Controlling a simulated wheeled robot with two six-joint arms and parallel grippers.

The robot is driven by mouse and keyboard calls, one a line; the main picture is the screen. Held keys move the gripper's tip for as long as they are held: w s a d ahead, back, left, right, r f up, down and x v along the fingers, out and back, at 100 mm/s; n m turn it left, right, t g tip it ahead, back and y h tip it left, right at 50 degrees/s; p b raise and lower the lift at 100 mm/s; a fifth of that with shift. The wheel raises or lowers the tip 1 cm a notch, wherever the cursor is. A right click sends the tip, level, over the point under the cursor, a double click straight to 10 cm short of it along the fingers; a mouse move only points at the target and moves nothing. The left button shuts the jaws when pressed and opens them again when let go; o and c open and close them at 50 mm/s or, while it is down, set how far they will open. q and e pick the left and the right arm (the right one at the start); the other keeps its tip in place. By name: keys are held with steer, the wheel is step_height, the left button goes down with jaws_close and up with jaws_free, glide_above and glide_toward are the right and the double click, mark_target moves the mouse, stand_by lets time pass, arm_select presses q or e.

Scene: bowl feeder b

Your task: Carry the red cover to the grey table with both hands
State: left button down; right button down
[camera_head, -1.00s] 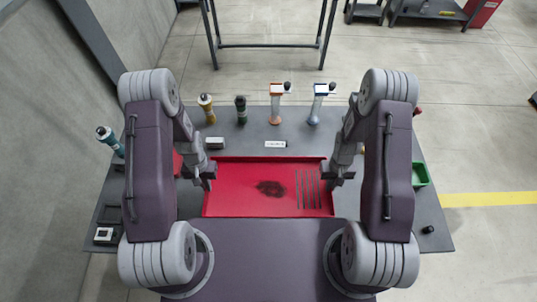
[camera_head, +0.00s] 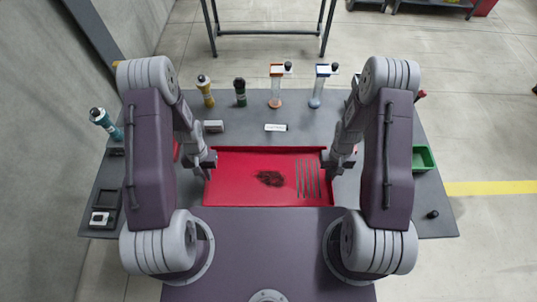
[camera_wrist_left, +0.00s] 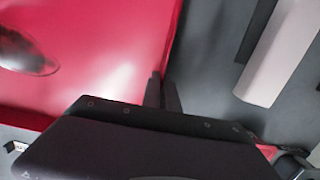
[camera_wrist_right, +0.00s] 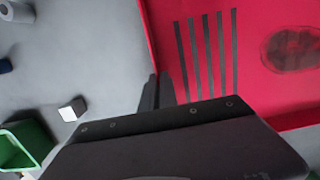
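The red cover (camera_head: 236,186) is a wide shallow piece with a dark patch and several dark slots at its right. It lies level between my arms, over the front of the dark grey table (camera_head: 385,208); I cannot tell whether it touches the tabletop. My left gripper (camera_head: 208,165) is at its left edge, and the left wrist view shows the fingers (camera_wrist_left: 162,92) together on that edge. My right gripper (camera_head: 331,167) is at its right edge, with its fingers (camera_wrist_right: 157,90) together there. The cover's underside is hidden.
Bottles (camera_head: 205,92) and two stands (camera_head: 316,90) line the table's back. A white label block (camera_head: 275,127) and a grey block (camera_head: 213,126) sit behind the cover. A green bin (camera_head: 424,158) stands right. A dark-legged frame (camera_head: 268,32) stands on the floor beyond.

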arm_select(q)
steer(key=c, duration=2.1)
jaws_free()
steer(key=shift+f, duration=0.55)
arm_select(e)
steer(key=c, duration=2.1)
jaws_free()
steer(key=shift+f, duration=0.55)
arm_select(q)
steer(key=o, duration=0.5)
steer(key=shift+w+r, duration=0.1)
steer(key=shift+r, duration=0.1)
steer(key=shift+c, duration=0.2)
arm_select(e)
steer(key=o, duration=0.5)
steer(key=shift+w+r, duration=0.1)
steer(key=shift+r, duration=0.1)
steer(key=shift+c, duration=0.2)
arm_select(q)
step_height(320, 180, up, 12)
steer(key=w, duration=0.1)
arm_select(e)
step_height(320, 180, up, 12)
steer(key=w, duration=0.1)
steer(key=shift+w, duration=0.15)
arm_select(q)
steer(key=shift+w, duration=0.1)
